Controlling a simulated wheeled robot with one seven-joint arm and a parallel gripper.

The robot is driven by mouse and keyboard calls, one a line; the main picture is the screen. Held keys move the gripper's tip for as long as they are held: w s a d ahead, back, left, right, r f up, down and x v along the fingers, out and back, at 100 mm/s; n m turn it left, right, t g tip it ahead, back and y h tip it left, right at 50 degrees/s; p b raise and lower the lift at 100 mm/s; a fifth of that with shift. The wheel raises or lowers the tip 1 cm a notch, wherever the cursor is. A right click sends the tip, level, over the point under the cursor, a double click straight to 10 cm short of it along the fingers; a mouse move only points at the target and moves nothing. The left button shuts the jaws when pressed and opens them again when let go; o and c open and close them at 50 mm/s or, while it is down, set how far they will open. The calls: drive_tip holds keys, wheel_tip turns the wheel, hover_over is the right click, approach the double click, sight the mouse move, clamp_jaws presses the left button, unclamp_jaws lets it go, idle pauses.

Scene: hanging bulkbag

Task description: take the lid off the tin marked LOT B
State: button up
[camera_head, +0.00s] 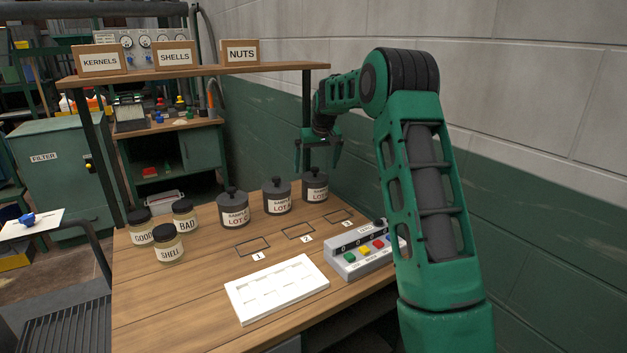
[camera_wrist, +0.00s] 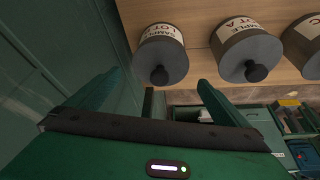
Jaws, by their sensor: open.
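Three dark grey tins with knobbed lids stand in a row at the back of the wooden bench. The middle tin (camera_head: 277,199) reads LOT A; it also shows in the wrist view (camera_wrist: 245,45). All three lids are on. My gripper (camera_head: 317,165) is open and empty, above the right tin and apart from it. In the wrist view, that tin (camera_wrist: 160,50) shows beyond the fingers.
Jars marked GOOD (camera_head: 141,229), BAD (camera_head: 185,217) and SHEL (camera_head: 168,246) stand at the left. A white tray (camera_head: 277,289) and a button box (camera_head: 360,257) lie in front, with numbered outlines behind them. A shelf (camera_head: 200,71) with labelled boxes hangs over the bench. A wall stands behind.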

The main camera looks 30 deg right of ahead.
sight(315, 168)
drive_tip(key=x, duration=0.3)
drive_tip(key=shift+w+f, duration=0.1)
drive_tip(key=c, duration=1.1)
